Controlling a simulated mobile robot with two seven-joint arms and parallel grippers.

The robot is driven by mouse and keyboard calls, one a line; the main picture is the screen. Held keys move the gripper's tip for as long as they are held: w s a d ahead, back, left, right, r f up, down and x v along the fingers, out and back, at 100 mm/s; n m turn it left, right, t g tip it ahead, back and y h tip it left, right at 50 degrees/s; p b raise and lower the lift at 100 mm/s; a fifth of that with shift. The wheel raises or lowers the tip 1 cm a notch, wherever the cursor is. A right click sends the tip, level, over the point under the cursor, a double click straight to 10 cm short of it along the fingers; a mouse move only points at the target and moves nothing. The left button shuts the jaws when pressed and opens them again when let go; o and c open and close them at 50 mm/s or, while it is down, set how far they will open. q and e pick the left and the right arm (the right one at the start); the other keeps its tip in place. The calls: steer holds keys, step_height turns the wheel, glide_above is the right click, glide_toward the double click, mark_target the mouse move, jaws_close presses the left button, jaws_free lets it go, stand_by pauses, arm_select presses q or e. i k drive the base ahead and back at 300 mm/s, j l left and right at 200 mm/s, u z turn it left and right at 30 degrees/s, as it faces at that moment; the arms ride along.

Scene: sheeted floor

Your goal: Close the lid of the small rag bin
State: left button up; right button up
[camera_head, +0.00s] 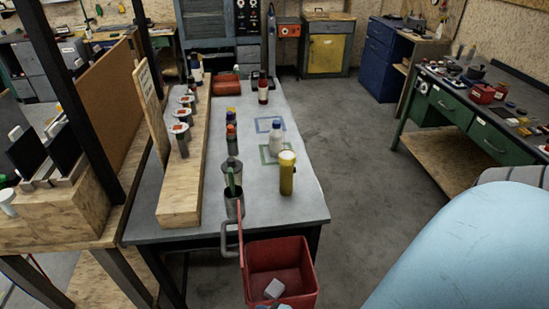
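The small rag bin (309,281) is a red, square, open-topped bin at the bottom centre, in front of the workbench's near end. Its lid (241,232) appears to be the thin red panel standing upright at the bin's left side, seen nearly edge-on. A grey loop handle (226,239) sticks out to the left from it. A pale crumpled piece (274,288) lies inside the bin. The bin's lower front is cut off by the frame edge. Neither of my grippers shows.
My light-blue body part fills the lower right. The floor (350,165) right of the workbench is clear. A green bench (468,125) stands farther right.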

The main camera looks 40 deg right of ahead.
mark_target(234, 253)
steer(key=i+j+z, duration=0.1)
steer(key=z, duration=0.35)
steer(key=i+j+z, duration=0.1)
steer(key=j+z, duration=0.15)
steer(key=z, duration=0.15)
steer(key=i+j+z, duration=0.1)
steer(key=z, duration=0.35)
steer(key=j+z, duration=0.4)
steer(key=l, duration=0.35)
